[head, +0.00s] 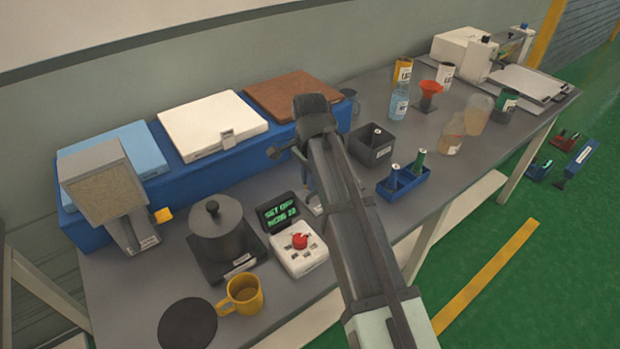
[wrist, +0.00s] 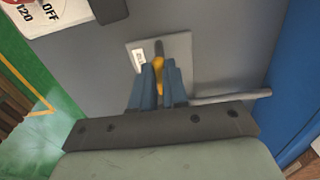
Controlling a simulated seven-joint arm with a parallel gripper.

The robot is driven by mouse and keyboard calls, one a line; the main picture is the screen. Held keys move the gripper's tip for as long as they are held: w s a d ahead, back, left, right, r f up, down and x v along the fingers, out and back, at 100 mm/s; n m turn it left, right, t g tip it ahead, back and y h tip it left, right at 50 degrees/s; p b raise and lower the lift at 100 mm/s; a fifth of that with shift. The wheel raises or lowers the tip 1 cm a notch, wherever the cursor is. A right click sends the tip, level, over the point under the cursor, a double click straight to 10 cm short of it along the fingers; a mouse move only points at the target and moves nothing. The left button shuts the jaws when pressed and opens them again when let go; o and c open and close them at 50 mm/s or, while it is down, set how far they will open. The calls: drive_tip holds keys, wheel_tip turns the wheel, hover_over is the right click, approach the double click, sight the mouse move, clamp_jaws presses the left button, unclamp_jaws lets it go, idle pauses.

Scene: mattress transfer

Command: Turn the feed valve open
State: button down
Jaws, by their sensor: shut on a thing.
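The feed valve's yellow handle (wrist: 159,64) shows in the wrist view between the two blue fingers of my gripper (wrist: 160,76). The gripper is shut on it. The handle sits at a light grey plate (wrist: 180,47) with a small white label, and a dark stub shows just beyond it. The fingers hide part of the handle, so I cannot tell its exact angle. A grey rod or pipe (wrist: 232,97) runs to the right of the fingers. In the head view my arm hides most of the gripper and the valve.
A blue bench unit (head: 180,194) lies behind. A black bin (head: 371,152) and blue tray (head: 404,188) stand to the right.

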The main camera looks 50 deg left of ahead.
drive_tip(key=c, duration=1.1)
unclamp_jaws()
drive_tip(key=shift+c, duration=0.2)
wheel_tip(320, 180, up, 14)
drive_tip(key=shift+f, duration=0.1)
